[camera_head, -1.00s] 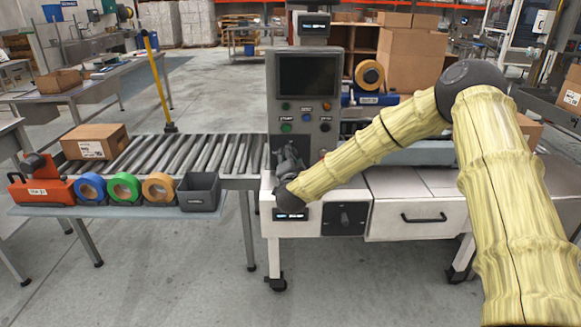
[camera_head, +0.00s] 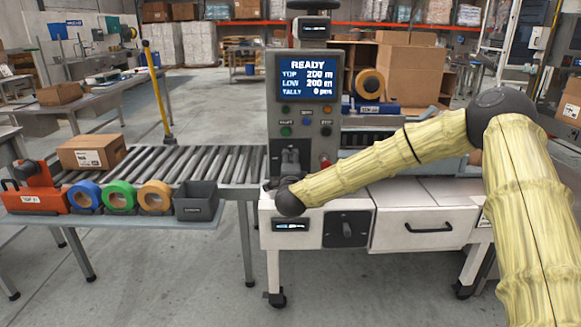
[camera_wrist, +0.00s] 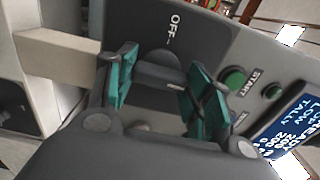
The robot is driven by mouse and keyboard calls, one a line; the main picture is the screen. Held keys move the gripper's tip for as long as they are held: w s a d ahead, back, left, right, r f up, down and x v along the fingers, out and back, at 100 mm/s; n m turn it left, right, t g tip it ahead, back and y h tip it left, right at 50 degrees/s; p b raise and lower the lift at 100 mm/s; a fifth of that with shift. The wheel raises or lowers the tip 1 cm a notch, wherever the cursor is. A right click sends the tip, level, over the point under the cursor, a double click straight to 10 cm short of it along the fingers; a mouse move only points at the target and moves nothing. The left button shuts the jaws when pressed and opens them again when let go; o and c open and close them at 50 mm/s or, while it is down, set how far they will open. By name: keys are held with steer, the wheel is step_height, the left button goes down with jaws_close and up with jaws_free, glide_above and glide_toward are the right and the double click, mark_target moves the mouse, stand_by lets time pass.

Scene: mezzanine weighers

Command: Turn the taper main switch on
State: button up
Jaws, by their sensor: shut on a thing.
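The taper main switch is a dark rotary knob (camera_wrist: 158,68) on the grey control panel (camera_wrist: 215,40), with an "OFF" label beside it in the wrist view. A small white mark on the knob's lower right points away from that label. My gripper (camera_wrist: 162,76) has its teal-padded fingers shut on the knob, one at each side. In the head view my gripper (camera_head: 290,160) is at the lower part of the control panel (camera_head: 342,66) and hides the switch. The panel's screen (camera_head: 307,78) is lit and reads READY, TOP 200 m, LOW 200 m, TALLY 0 pcs.
START (camera_wrist: 233,79) and other buttons sit close to my right finger in the wrist view. A roller conveyor (camera_head: 190,160) runs left, with a carton (camera_head: 92,152) on it. Tape rolls (camera_head: 120,195) and a grey bin (camera_head: 197,200) line its front shelf.

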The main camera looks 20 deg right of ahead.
steer(key=shift+f, duration=0.1)
stand_by(0.3)
steer(key=o, duration=1)
steer(key=shift+d, duration=0.15)
steer(key=shift+s, duration=0.1)
steer(key=v, duration=1.2)
